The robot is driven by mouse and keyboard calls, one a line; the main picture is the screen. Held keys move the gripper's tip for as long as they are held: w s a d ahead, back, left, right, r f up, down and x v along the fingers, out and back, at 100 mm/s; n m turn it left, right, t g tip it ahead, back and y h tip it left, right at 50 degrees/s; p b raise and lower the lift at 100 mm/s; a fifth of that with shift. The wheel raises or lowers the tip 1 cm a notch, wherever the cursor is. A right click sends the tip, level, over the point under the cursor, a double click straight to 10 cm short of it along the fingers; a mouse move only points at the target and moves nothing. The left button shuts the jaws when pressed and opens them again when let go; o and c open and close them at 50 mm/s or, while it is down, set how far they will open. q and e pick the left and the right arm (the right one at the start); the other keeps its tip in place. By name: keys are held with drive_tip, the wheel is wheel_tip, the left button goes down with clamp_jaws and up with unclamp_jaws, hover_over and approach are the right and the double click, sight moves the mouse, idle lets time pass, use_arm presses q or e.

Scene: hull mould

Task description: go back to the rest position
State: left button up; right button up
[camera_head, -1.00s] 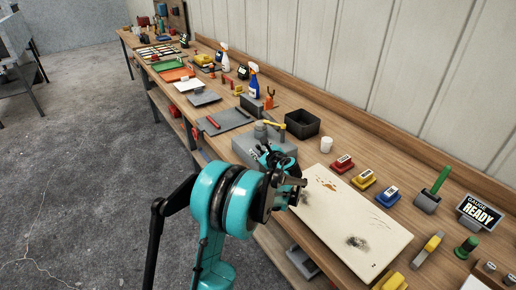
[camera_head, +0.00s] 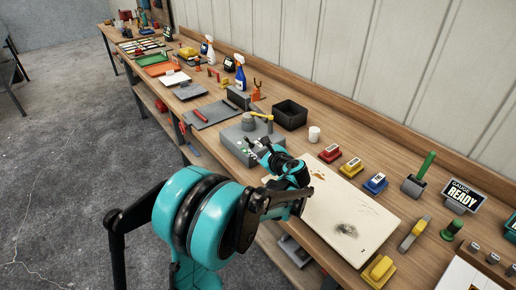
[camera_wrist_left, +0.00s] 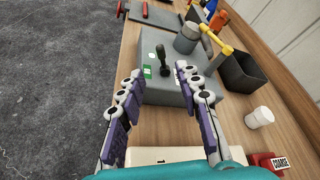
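My left arm comes in from the lower part of the head view. Its left gripper (camera_head: 262,152) is over the workbench at the near side of a grey box (camera_head: 240,134). In the left wrist view the two fingers (camera_wrist_left: 160,88) are spread apart with nothing between them. Beyond them is the same grey box (camera_wrist_left: 160,92), with a black lever, a green label and a grey cylinder with a yellow handle. Whether the fingertips touch the box is unclear. My right gripper is not in view.
A cream board (camera_head: 350,225) with dark smudges lies beside the gripper. A black bin (camera_head: 290,115), a white cup (camera_head: 314,134), and red (camera_head: 329,153), yellow (camera_head: 351,167) and blue (camera_head: 375,183) blocks stand behind it. The floor (camera_head: 70,170) at left is clear.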

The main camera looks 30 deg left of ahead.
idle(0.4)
use_arm(q)
drive_tip(key=s+d+f+n+h, duration=0.2)
drive_tip(key=s+d+n+h, duration=0.3)
drive_tip(key=s+d+n, duration=0.4)
drive_tip(key=s+d+f+n+g+h, duration=0.1)
drive_tip(key=s+d+n+h, duration=0.5)
drive_tip(key=s, duration=1.2)
drive_tip(key=d+f+n, duration=0.1)
drive_tip(key=d+n, duration=0.2)
drive_tip(key=d, duration=0.1)
drive_tip(key=shift+s+d+h, duration=0.15)
drive_tip(key=shift+d+h, duration=0.1)
drive_tip(key=shift+h, duration=0.05)
